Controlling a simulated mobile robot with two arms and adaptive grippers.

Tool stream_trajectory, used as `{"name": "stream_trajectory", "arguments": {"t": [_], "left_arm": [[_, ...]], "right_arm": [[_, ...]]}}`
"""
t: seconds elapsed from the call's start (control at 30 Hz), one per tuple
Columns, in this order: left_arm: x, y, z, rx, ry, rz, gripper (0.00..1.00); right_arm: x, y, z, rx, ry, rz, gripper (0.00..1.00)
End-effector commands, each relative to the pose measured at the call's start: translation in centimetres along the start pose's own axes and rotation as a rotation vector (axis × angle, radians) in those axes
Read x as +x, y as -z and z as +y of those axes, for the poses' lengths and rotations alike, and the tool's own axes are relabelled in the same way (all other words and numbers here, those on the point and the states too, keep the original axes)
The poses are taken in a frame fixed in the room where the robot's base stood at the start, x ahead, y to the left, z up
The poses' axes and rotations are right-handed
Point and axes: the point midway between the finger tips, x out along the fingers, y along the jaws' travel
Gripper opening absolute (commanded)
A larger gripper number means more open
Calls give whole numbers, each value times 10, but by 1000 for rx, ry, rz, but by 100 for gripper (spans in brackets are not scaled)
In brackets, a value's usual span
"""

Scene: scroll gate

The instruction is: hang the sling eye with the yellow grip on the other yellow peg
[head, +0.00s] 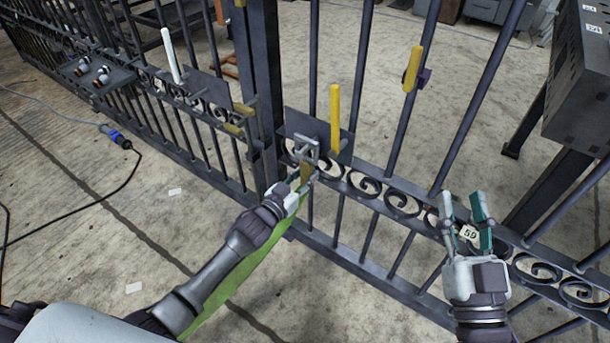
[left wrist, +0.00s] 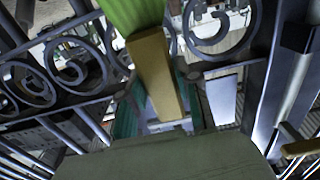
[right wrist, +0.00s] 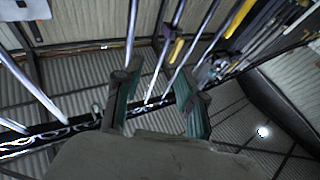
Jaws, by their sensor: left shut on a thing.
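My left gripper (head: 301,182) is shut on the yellow grip (head: 307,171) of the sling, in front of the gate. The grey metal sling eye (head: 306,148) stands above the grip, left of the upright yellow peg (head: 334,118); it does not look to be around that peg. The green sling (head: 238,277) hangs down behind my left forearm. In the left wrist view the yellow grip (left wrist: 155,75) lies between the fingers, with the green band (left wrist: 132,14) above it. My right gripper (head: 467,222) is open and empty, also in the right wrist view (right wrist: 158,98).
A white peg (head: 170,55) stands on another plate further left. Short yellow stubs (head: 234,129) sit near the thick gate post (head: 261,85). A yellow handle (head: 412,68) is on a bar to the right. A dark box (head: 580,75) stands at the right. Scrollwork and bars surround both grippers.

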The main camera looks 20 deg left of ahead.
Motion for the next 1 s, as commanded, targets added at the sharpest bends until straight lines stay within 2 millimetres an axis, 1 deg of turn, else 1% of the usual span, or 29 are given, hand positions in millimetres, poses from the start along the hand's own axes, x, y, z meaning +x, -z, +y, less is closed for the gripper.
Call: {"name": "stream_trajectory", "arguments": {"t": [0.4, 0.57, 0.67, 1.0], "left_arm": [[0, 4, 0, 0, 0, 3, 0], [0, 4, 0, 0, 0, 3, 0], [-1, 4, 0, 0, 0, 2, 0], [-7, 5, 0, 0, 0, 3, 0]], "right_arm": [[-3, -14, 1, 0, -3, -83, 40], [-3, -16, 1, -1, -4, -92, 40], [-3, -17, 2, -1, -4, -101, 40], [-4, -30, 4, -5, -8, -192, 40]]}}
